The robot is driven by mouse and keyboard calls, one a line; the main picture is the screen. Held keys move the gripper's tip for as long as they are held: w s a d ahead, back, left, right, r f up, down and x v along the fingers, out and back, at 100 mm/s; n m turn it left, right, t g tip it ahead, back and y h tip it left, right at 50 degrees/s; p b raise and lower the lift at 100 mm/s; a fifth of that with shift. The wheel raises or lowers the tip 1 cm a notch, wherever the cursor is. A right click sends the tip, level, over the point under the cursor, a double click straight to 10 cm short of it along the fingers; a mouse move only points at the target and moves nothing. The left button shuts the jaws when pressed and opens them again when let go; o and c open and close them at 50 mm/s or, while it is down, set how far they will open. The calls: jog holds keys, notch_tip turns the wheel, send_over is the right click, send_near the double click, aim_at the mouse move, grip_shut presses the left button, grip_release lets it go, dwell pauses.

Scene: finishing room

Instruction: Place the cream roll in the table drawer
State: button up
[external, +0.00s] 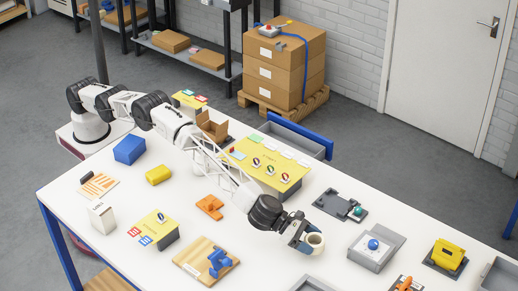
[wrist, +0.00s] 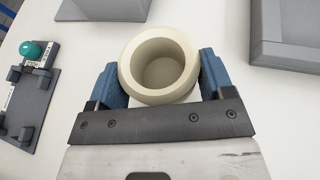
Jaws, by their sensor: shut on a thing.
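The cream roll (external: 315,241) is a short, thick-walled ring at the front right of the white table. It also shows in the wrist view (wrist: 158,48), hollow side facing the camera. My gripper (external: 308,238) is shut on it, with the blue fingers on either side of the roll in the wrist view. I cannot tell for sure whether the roll touches the table or hangs just above it. The table drawer (external: 300,136) juts out open beyond the table's far edge, with a blue front and a grey inside. A yellow-topped box hides part of its near side.
The yellow-topped box (external: 268,166) with several knobs stands between my gripper and the drawer. A dark fixture with a teal knob (external: 342,205) lies behind the roll. A grey box with a blue knob (external: 376,247) is to the right. An orange part (external: 210,207) lies left.

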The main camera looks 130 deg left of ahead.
jog(key=shift+s+a+r, duration=0.15)
jog(key=shift+s+r, duration=0.1)
jog(key=shift+s, duration=2.4)
jog(key=shift+s+a+r, duration=0.2)
jog(key=shift+s+r, duration=0.05)
jog(key=shift+s, duration=2.4)
jog(key=shift+s+a+r, duration=0.15)
jog(key=shift+s+r, duration=0.1)
jog(key=shift+s, duration=2.4)
jog(key=shift+r, duration=0.1)
jog(key=s+a+r+m+h, duration=0.1)
jog(key=s+a+r, duration=0.1)
jog(key=s+r, duration=0.7)
jog(key=s+a+r+m+h, duration=0.1)
jog(key=s+a+r, duration=0.35)
jog(key=s, duration=0.75)
jog(key=shift+m+t+h, duration=0.4)
jog(key=shift+m+h, duration=0.2)
jog(key=shift+h, duration=0.2)
jog(key=shift+s+a+f, duration=0.15)
jog(key=shift+s+f, duration=0.35)
jog(key=shift+s, duration=2.65)
jog(key=shift+s+a+f, duration=0.2)
jog(key=shift+s+f, duration=0.3)
jog(key=shift+s, duration=2.7)
jog(key=shift+s+a+f, duration=0.15)
jog(key=shift+s+f, duration=0.35)
jog(key=shift+s, duration=2.65)
